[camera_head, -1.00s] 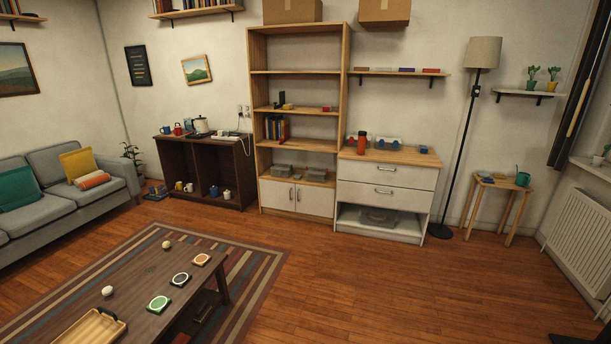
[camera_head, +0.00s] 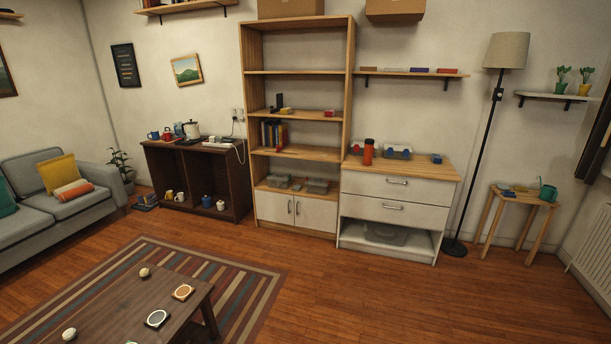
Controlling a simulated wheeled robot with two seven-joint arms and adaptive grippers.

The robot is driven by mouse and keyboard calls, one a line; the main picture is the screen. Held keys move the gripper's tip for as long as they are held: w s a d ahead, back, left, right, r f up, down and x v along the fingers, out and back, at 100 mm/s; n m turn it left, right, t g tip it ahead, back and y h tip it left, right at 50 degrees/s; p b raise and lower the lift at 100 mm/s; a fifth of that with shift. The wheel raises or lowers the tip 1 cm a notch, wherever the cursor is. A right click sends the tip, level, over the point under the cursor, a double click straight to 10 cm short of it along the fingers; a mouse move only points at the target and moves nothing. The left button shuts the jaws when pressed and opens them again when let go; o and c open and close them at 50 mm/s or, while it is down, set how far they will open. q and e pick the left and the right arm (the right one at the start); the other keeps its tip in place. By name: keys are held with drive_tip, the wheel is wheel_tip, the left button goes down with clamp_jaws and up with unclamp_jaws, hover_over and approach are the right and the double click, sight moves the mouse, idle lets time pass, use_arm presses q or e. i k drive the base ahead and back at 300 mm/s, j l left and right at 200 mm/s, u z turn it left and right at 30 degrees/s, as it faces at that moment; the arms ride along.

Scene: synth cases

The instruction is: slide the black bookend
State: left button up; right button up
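A small black upright piece, which looks like the black bookend (camera_head: 279,100), stands on a middle shelf of the tall wooden bookcase (camera_head: 246,100). A small yellow thing (camera_head: 286,111) is right beside it; I cannot tell if they touch. A red thing (camera_head: 329,113) lies farther right on the same shelf. A row of books (camera_head: 272,133) stands on the shelf below. Neither of my grippers is in view.
A coffee table (camera_head: 115,310) on a striped rug (camera_head: 255,290) is at the front left. A white drawer unit (camera_head: 395,200) stands right of the bookcase. A floor lamp (camera_head: 495,120) and wooden stool (camera_head: 520,199) are farther right. The wood floor (camera_head: 380,300) ahead is clear.

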sight(280, 97)
drive_tip(key=i, duration=3.45)
drive_tip(key=u, duration=0.45)
